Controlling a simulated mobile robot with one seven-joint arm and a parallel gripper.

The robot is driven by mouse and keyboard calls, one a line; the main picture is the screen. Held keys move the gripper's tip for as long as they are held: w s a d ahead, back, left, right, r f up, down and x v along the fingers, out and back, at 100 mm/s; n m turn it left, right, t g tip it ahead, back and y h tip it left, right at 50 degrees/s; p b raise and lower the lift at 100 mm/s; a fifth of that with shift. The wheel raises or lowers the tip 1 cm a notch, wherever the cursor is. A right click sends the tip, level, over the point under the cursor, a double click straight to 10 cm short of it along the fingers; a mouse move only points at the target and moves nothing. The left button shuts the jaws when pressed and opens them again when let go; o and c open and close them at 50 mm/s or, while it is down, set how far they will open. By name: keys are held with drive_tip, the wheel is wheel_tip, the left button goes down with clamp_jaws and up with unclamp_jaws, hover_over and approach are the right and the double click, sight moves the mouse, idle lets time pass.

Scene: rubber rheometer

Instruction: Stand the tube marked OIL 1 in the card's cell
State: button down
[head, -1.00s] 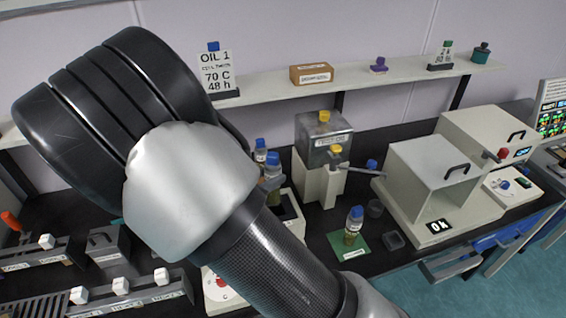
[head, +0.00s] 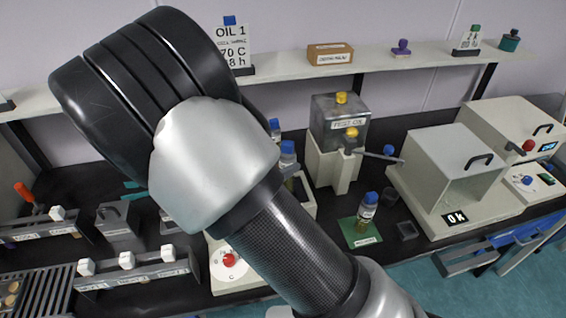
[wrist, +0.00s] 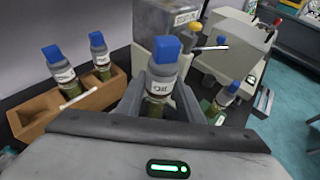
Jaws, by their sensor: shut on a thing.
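My gripper (wrist: 158,108) is shut on a blue-capped tube (wrist: 162,72), upright between the fingers in the wrist view. Its white label is too small to read surely. The card (head: 231,36) on the shelf reads OIL 1, 70 C, 48 h. Two more blue-capped tubes, a left one (wrist: 58,66) and a right one (wrist: 99,54), stand in a tan wooden rack (wrist: 40,112). Another blue-capped tube (head: 368,207) stands on a green mat (head: 357,234). I cannot tell which cell matches the card.
A grey box with a yellow knob (head: 340,118) stands behind the mat. Low grey blocks with white knobs (head: 135,268) are at lower left. A small dark tray (head: 407,231) lies near the mat.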

drive_tip(key=shift+f+p, duration=0.15)
drive_tip(key=shift+p, duration=0.15)
drive_tip(key=shift+f, duration=0.1)
idle(0.4)
drive_tip(key=shift+f+b, duration=3.1)
drive_tip(key=shift+f, duration=0.7)
drive_tip(key=c, duration=1.2)
unclamp_jaws()
drive_tip(key=shift+r, duration=0.1)
drive_tip(key=shift+o, duration=0.2)
drive_tip(key=p+v, duration=0.1)
drive_tip(key=v, duration=1.6)
drive_tip(key=shift+s+r, duration=0.2)
